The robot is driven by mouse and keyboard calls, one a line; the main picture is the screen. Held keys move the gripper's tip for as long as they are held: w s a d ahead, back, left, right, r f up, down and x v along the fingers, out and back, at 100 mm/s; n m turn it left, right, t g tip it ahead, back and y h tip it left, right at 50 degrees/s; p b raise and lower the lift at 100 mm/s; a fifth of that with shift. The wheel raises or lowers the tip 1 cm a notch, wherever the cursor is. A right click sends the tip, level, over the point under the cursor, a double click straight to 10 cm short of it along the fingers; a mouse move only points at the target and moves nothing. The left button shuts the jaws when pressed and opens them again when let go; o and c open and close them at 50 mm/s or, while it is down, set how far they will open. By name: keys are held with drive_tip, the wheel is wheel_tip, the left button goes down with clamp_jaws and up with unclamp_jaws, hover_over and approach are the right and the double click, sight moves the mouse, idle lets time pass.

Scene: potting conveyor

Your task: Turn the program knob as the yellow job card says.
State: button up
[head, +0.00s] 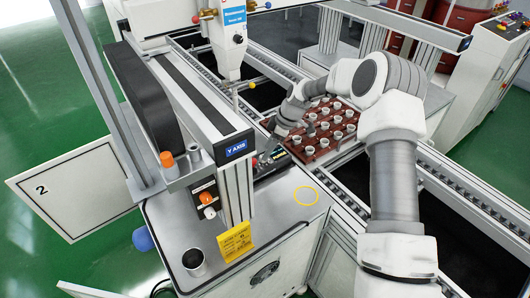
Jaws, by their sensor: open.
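The yellow job card (236,241) stands at the front edge of the grey machine top; its print is too small to read. A dark control panel (272,162) with a lit display lies at the back of this top, beside the Y AXIS beam. I cannot make out for certain which control is the program knob. A small box near the card carries an orange-and-white knob (206,198) and a pale round control (209,212) below it. My gripper (267,150) is open, pointing down over the dark panel; its fingertips are small, and contact cannot be judged.
A brown tray (312,157) of several white pots sits on the conveyor (346,196), right of my gripper. The Y AXIS beam (236,149) rises close left of the panel.

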drive_tip(key=shift+x, duration=1.6)
clamp_jaws()
